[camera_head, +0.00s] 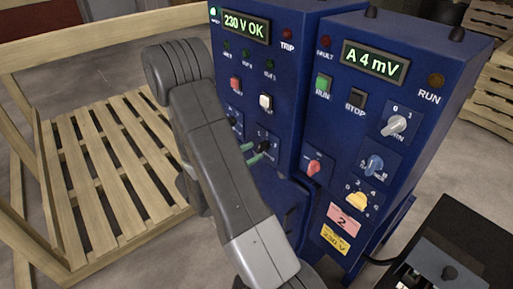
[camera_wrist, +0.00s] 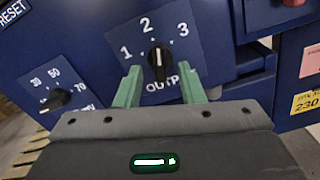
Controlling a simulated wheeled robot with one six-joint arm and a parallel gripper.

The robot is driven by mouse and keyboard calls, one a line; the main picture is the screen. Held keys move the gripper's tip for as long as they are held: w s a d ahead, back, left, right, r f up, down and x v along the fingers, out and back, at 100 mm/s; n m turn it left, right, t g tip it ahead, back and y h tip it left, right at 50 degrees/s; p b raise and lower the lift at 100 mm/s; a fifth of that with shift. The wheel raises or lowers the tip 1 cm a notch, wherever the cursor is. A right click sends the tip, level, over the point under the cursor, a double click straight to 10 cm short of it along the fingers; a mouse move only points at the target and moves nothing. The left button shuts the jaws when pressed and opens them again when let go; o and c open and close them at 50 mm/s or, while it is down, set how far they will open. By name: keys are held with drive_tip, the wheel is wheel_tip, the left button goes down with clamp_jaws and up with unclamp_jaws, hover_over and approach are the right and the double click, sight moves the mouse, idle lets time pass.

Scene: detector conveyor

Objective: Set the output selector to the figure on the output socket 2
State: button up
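The output selector (camera_wrist: 157,64) is a black knob with a white pointer line, on a blue plate marked 1, 2, 3 and partly hidden "OUTP" lettering. Its pointer stands up, roughly toward the 2. My gripper (camera_wrist: 160,88) is open, its two green fingers left and right of the knob's lower part with visible gaps. In the head view my gripper (camera_head: 251,152) reaches the selector (camera_head: 265,147) on the left cabinet. I cannot make out an output socket or its figure. A pink label (camera_head: 343,219) on the right cabinet reads 2.
A second knob (camera_wrist: 58,100) marked 30, 50, 70 sits left of the selector. The right cabinet (camera_head: 425,60) carries several buttons and knobs, and a yellow 230 V label (camera_head: 335,240). Left of the cabinets lies a wooden pallet (camera_head: 100,150). A black box (camera_head: 450,240) stands front right.

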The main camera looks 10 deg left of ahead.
drive_tip(key=shift+x, duration=1.2)
clamp_jaws()
drive_tip(key=shift+n, duration=1.7)
unclamp_jaws()
drive_tip(key=b+v, duration=0.3)
drive_tip(key=v, duration=1.1)
